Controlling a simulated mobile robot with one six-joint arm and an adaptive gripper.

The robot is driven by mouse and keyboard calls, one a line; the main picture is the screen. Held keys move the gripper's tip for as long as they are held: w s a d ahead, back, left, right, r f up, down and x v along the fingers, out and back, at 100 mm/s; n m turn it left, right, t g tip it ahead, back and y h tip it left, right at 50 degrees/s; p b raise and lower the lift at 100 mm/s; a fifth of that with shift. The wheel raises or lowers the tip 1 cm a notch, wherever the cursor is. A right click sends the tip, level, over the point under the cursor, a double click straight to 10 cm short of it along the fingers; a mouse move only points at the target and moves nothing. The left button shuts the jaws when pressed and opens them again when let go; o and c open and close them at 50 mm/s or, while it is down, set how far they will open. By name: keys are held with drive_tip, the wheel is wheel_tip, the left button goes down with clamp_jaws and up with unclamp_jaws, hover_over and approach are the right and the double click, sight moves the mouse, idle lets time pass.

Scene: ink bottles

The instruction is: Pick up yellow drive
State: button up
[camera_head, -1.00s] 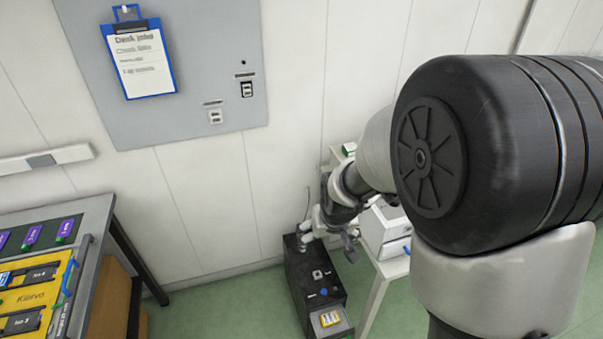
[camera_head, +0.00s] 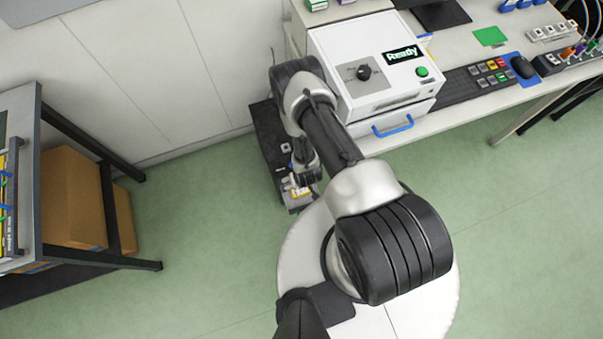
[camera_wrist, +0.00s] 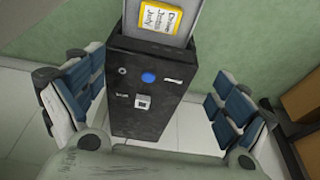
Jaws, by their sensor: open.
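A yellow piece with a white lettered label (camera_wrist: 156,18) lies on a grey tray (camera_wrist: 183,33) at the far end of a black box in the wrist view. It may be the yellow drive or only a label; I cannot tell. In the head view, a small bit of yellow (camera_head: 300,192) shows beside my gripper (camera_head: 304,176), which partly hides it. In the wrist view my gripper (camera_wrist: 152,82) is open and empty, with blue-padded fingers on either side of the black box (camera_wrist: 150,120). The yellow piece is beyond the fingertips.
A white machine reading "Ready" (camera_head: 372,68) stands on the bench (camera_head: 460,112) to the right of the black box. A grey table (camera_head: 22,128) with a cardboard box (camera_head: 75,200) under it stands at the left. Green floor (camera_head: 205,215) between them is clear.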

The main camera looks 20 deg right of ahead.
wheel_tip(320, 180, down, 2)
drive_tip(key=s+f, duration=0.1)
drive_tip(key=s, duration=0.1)
drive_tip(key=b, duration=0.6)
hover_over(300, 189)
drive_tip(key=s, duration=0.1)
drive_tip(key=f, duration=1.1)
drive_tip(key=shift+s+a+f, duration=0.1)
drive_tip(key=shift+s+a, duration=0.1)
drive_tip(key=b+x, duration=0.2)
drive_tip(key=x, duration=0.1)
drive_tip(key=b+x, duration=0.1)
drive_tip(key=x, duration=0.1)
drive_tip(key=shift+s+d+f, duration=0.15)
drive_tip(key=shift+s, duration=0.1)
drive_tip(key=shift+c, duration=0.4)
drive_tip(key=c, duration=1.1)
drive_tip(key=shift+c, duration=0.2)
